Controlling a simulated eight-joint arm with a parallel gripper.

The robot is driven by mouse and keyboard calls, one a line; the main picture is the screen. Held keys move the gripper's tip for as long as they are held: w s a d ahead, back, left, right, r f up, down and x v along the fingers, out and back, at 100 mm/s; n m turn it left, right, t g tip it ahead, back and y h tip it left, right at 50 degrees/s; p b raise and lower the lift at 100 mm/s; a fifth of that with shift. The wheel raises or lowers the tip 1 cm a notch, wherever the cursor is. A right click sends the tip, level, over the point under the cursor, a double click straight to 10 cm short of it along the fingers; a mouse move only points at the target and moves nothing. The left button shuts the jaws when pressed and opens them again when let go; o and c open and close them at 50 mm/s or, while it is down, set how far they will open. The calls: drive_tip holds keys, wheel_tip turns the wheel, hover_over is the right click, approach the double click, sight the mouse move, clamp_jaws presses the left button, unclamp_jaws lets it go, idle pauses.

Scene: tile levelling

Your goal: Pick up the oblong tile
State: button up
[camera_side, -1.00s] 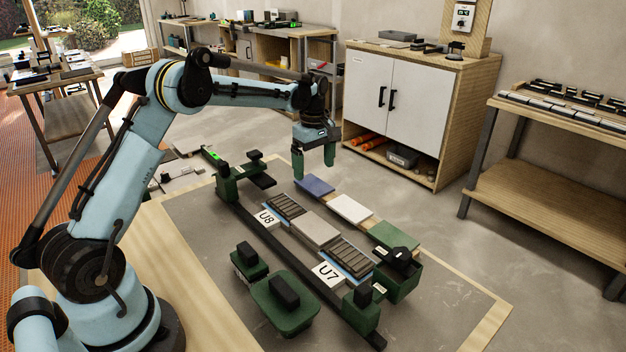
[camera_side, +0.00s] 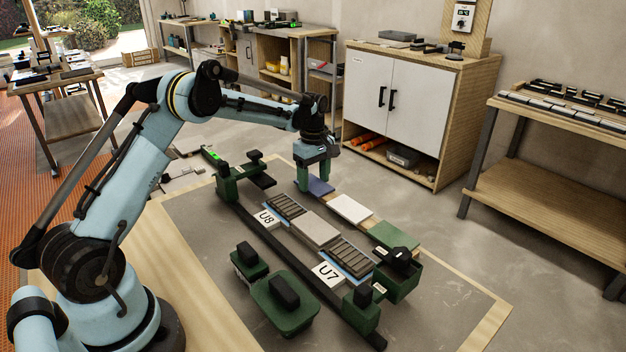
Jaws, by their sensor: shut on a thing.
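A blue tile (camera_side: 321,188) lies at the far left end of a wooden strip (camera_side: 335,196). My gripper (camera_side: 313,182) is down at this tile, pointing downward, with its green fingers shut on it. The fingers cover part of the tile, and the tile still appears to be at strip level. Farther along the same strip are a white tile (camera_side: 351,208) and a green tile (camera_side: 393,235). I cannot tell from their outlines alone which one is the oblong tile.
A grey slab (camera_side: 314,229) sits between two ribbed beds, by labels U8 (camera_side: 267,219) and U7 (camera_side: 328,273). A dark rail (camera_side: 278,252) runs in front.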

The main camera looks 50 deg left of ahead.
drive_tip(key=shift+r, duration=0.4)
drive_tip(key=r, duration=0.4)
drive_tip(key=shift+d, duration=0.4)
drive_tip(key=s+d+r, duration=0.3)
drive_tip(key=d+r, duration=0.3)
drive_tip(key=d, duration=0.4)
approach(350, 256)
drive_tip(key=shift+f, duration=2.8)
drive_tip(key=shift+f, duration=0.6)
